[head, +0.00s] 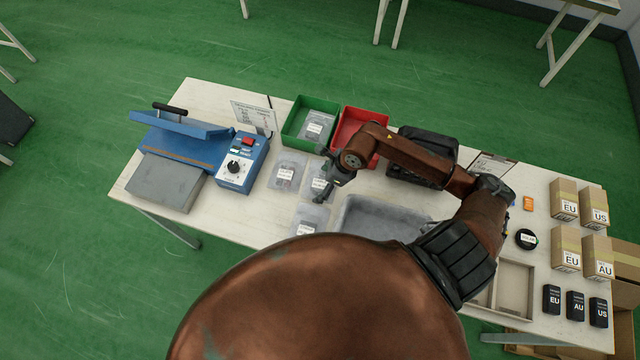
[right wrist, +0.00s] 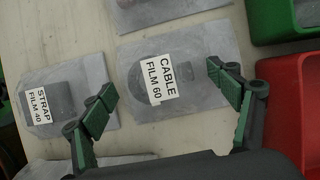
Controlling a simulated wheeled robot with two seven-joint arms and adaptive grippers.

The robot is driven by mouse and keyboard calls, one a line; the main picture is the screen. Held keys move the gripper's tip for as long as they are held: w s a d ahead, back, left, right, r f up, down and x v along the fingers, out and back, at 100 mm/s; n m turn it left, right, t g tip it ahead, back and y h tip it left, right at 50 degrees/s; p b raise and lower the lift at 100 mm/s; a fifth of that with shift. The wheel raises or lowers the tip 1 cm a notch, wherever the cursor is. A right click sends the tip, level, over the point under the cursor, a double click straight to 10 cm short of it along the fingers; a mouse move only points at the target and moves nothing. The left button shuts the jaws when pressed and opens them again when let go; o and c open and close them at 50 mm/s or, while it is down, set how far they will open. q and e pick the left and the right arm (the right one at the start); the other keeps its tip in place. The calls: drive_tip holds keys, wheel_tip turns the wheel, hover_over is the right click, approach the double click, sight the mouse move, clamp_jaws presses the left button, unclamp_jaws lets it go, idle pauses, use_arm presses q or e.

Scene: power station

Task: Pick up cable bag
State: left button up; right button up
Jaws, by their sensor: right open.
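The cable bag (right wrist: 196,97), a clear flat pouch with a dark item and a white label reading CABLE FILM 60, lies on the table. In the head view the cable bag (head: 315,184) is partly covered by my right gripper (head: 326,177). In the right wrist view my right gripper (right wrist: 160,79) is open, with one finger on each side of the bag's middle and nothing held. Whether the fingers touch the bag cannot be told. My left gripper is not in view.
A strap bag (right wrist: 40,112) lies beside the cable bag, and another bag (head: 286,171) lies left of it. A green bin (head: 291,122) and a red bin (head: 347,124) stand behind. A grey tray (head: 347,222) is to the right, a blue sealing machine (head: 182,147) to the left.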

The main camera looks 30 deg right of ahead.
drive_tip(key=shift+c, duration=0.3)
drive_tip(key=c, duration=1.2)
